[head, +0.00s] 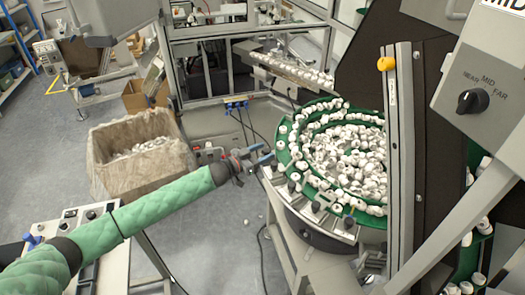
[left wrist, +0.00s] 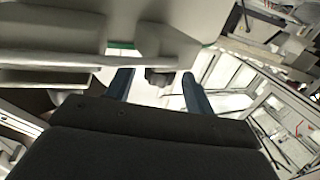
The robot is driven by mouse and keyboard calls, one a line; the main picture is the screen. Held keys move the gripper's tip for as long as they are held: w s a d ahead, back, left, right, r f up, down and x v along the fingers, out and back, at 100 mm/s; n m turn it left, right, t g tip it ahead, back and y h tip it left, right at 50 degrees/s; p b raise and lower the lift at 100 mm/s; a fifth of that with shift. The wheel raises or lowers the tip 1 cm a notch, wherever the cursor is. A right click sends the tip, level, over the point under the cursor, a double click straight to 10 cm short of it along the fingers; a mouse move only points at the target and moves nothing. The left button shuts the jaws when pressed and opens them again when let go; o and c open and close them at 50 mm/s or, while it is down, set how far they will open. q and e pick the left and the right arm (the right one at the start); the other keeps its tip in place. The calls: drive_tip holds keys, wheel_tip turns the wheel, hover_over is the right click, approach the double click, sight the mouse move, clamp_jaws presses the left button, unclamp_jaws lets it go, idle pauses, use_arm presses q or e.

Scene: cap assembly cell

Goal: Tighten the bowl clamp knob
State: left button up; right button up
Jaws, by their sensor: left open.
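The feeder bowl (head: 290,148) is green, filled with white caps, and stands right of centre in the head view. A dark knob (left wrist: 159,77), which looks like the bowl clamp knob, shows in the left wrist view under a pale body. My left gripper (head: 259,154) is open at the bowl's left edge, its blue fingertips pointing toward the bowl. In the left wrist view the open fingers (left wrist: 158,88) stand on either side of the knob in the picture; I cannot tell whether they touch it. My right gripper is not in view.
A fabric-lined bin (head: 110,175) with white caps stands on the floor at left. A grey upright post (head: 403,150) with an orange knob (head: 386,64) rises at the bowl's right. A selector panel (head: 480,90) is at upper right. Floor between bin and feeder is mostly open.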

use_arm(q)
drive_tip(key=shift+d, duration=0.1)
drive_tip(key=shift+c, duration=0.3)
drive_tip(key=c, duration=0.9)
